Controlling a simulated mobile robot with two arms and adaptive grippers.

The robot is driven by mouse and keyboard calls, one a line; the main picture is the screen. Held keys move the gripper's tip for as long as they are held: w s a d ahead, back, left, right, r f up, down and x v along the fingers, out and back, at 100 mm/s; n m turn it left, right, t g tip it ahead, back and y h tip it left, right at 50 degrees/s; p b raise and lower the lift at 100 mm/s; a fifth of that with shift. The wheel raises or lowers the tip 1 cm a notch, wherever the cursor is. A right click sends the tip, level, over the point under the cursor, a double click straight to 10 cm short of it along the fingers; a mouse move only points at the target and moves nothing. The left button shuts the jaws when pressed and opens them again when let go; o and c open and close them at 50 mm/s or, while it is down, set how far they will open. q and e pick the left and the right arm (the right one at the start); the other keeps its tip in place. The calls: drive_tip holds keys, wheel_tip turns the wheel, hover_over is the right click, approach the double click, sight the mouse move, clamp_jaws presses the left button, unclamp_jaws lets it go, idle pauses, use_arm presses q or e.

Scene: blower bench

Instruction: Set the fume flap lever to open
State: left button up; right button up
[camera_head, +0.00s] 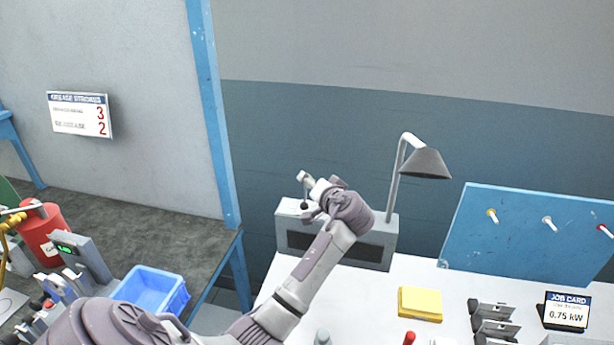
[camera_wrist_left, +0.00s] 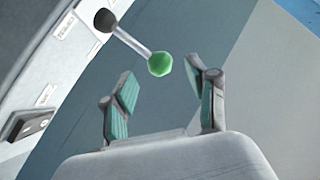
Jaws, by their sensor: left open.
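The fume flap lever shows in the left wrist view as a metal rod with a green knob (camera_wrist_left: 159,64) at its end and a dark ball at its base. My right gripper is not in view.
A yellow block (camera_head: 420,304), dark holders (camera_head: 493,320) and a job card (camera_head: 567,311) are on the white bench. A blue bin (camera_head: 152,290) is at the left. A blue pegboard (camera_head: 520,240) stands at the right.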

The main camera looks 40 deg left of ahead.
sight(306, 189)
use_arm(q)
drive_tip(key=shift+p+x, duration=0.35)
drive_tip(key=shift+x, duration=2.1)
clamp_jaws()
